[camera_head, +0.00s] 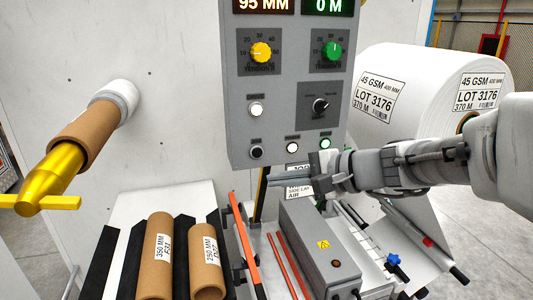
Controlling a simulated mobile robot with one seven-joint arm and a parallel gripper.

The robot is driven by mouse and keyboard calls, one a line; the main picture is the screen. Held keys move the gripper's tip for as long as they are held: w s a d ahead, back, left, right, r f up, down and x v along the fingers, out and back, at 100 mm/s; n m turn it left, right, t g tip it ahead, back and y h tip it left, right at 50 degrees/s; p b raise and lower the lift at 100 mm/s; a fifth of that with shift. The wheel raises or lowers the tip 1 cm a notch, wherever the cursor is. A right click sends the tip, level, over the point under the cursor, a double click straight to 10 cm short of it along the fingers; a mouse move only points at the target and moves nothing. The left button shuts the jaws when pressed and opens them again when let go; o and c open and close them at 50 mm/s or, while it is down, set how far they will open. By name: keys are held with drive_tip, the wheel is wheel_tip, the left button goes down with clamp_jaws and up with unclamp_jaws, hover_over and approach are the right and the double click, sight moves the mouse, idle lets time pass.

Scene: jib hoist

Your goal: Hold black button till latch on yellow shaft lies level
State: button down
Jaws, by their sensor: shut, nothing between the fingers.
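The yellow shaft (45,183) juts from the white wall at the left, with a brown cardboard core around it. The yellow latch (40,203) at its free end lies across the shaft and looks about level in the picture. The black button (257,152) is at the lower left of the grey control panel (238,95). My gripper (272,181) reaches in from the right, shut and empty. Its tips appear below and slightly right of the black button. A gap shows between them in the picture; depth is hard to judge.
White (292,148) and green (325,143) buttons sit right of the black one. Cardboard cores (157,255) lie in a black rack below. A grey box (320,250) stands under my arm. A large white roll (430,85) is behind it.

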sight(257, 153)
drive_tip(key=shift+w+a+p, duration=0.25)
drive_tip(key=shift+w+a, duration=0.15)
drive_tip(key=shift+w, duration=1)
drive_tip(key=shift+w+a+p, duration=0.25)
drive_tip(key=shift+w+a, duration=0.2)
drive_tip(key=shift+w, duration=0.95)
drive_tip(key=shift+w+a+p, duration=0.25)
drive_tip(key=shift+w+a, duration=0.15)
drive_tip(key=shift+w, duration=1)
drive_tip(key=shift+w, duration=0.15)
drive_tip(key=shift+w+a, duration=0.1)
drive_tip(key=shift+w, duration=0.15)
